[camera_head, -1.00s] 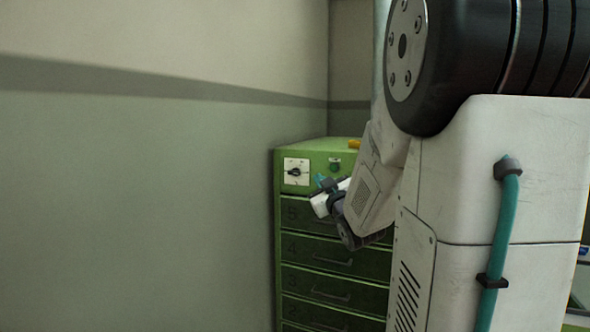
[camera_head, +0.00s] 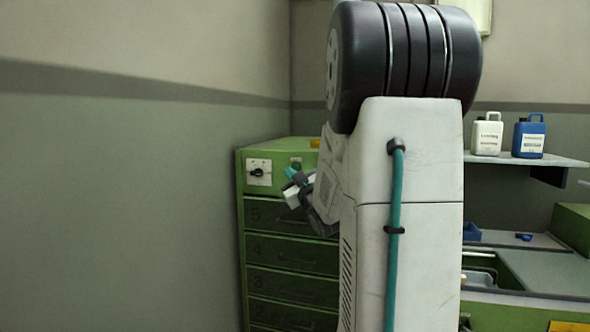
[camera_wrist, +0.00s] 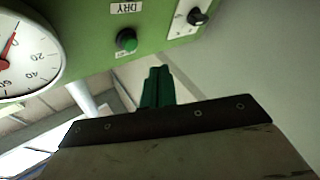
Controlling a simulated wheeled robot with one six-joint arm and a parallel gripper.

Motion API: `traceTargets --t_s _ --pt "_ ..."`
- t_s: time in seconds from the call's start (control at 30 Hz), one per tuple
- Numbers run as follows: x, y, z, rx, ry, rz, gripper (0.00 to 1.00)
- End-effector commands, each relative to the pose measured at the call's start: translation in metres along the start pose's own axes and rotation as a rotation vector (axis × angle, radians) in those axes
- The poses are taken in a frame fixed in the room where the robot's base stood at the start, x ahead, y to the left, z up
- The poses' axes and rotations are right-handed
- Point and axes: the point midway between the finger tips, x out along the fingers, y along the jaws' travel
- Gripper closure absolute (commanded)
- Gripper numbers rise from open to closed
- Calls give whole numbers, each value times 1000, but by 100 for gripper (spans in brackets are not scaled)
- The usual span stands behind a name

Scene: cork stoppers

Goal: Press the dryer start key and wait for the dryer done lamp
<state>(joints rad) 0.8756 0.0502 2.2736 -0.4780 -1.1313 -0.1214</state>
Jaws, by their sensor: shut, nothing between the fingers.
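The dryer is a green cabinet (camera_head: 242,205) with numbered drawers. In the wrist view a green round key (camera_wrist: 126,40) in a dark collar sits on its green panel under a label reading DRY; it shows small in the head view (camera_head: 296,163). My gripper (camera_wrist: 157,80) is shut and empty, its green fingers pointing toward the panel below and right of the key, with a gap in the picture. In the head view my gripper (camera_head: 290,174) is just in front of the cabinet's top panel. I cannot make out a done lamp.
A black rotary knob (camera_wrist: 197,17) on a white plate is right of the key, and a round dial gauge (camera_wrist: 25,55) is left. A small yellow-orange thing (camera_head: 314,143) is on the cabinet top. A shelf at right holds a white jug (camera_head: 488,135) and blue jug (camera_head: 529,138).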

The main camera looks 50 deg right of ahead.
Motion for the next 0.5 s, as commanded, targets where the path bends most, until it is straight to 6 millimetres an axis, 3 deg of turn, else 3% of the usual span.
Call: traceTargets --t_s 0.2,0.5 --pt "16 12 12 -1 -1 0 100" --pt "21 16 16 0 0 0 100"
